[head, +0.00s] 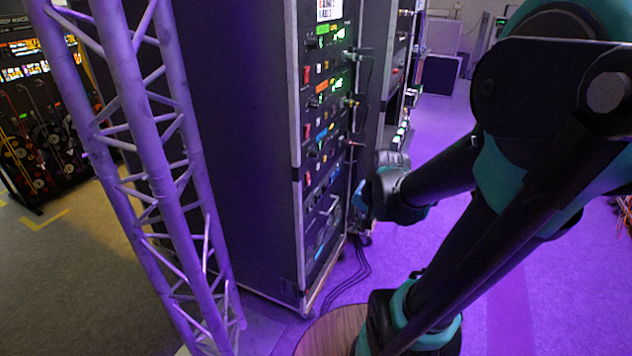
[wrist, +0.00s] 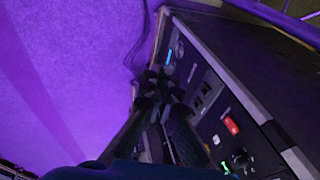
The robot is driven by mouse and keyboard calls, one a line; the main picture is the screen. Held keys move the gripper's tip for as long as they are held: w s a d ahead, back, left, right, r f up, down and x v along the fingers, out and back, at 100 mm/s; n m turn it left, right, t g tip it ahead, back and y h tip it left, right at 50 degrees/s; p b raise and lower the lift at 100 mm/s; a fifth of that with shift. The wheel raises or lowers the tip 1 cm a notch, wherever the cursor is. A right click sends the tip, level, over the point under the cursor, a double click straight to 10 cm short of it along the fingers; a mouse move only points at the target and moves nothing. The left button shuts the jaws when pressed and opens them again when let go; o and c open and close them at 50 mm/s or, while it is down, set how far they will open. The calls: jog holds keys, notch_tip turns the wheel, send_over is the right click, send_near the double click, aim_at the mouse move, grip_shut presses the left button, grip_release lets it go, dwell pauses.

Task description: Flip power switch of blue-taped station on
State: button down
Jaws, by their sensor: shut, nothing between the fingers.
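A tall equipment rack (head: 240,150) stands in the middle of the head view, its front panels facing right. A small blue strip (head: 321,134) shows on a panel partway down, with an orange one above it. Red switches (head: 307,76) sit along the panels' left side; their positions are too small to tell. My gripper (head: 361,198) is beside the lower rack front, below the blue strip. In the wrist view my gripper (wrist: 158,76) is shut and empty, in front of the panels. A red switch (wrist: 231,125) shows to its right. The fingers hide part of the panel.
A purple-lit metal truss (head: 150,150) stands left of the rack. A second rack (head: 385,90) stands behind it. Dark cables (head: 345,285) run on the floor by the rack's foot. Open floor (head: 540,270) lies to the right.

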aim_at(308, 178)
jog(key=w+r+m+y, duration=0.2)
jog(key=w+r+m, duration=0.1)
jog(key=w+m, duration=0.5)
jog(key=w+r+m+y, duration=0.2)
jog(key=w+r+m, duration=0.2)
jog(key=w+m, duration=0.5)
jog(key=shift+w+y, duration=0.4)
jog(key=shift+w, duration=0.9)
jog(key=shift+a, duration=0.1)
jog(key=w+a+r+x, duration=0.1)
jog(key=a+x, duration=0.1)
jog(key=x, duration=1)
jog(key=shift+w, duration=0.15)
jog(key=shift+a, duration=0.15)
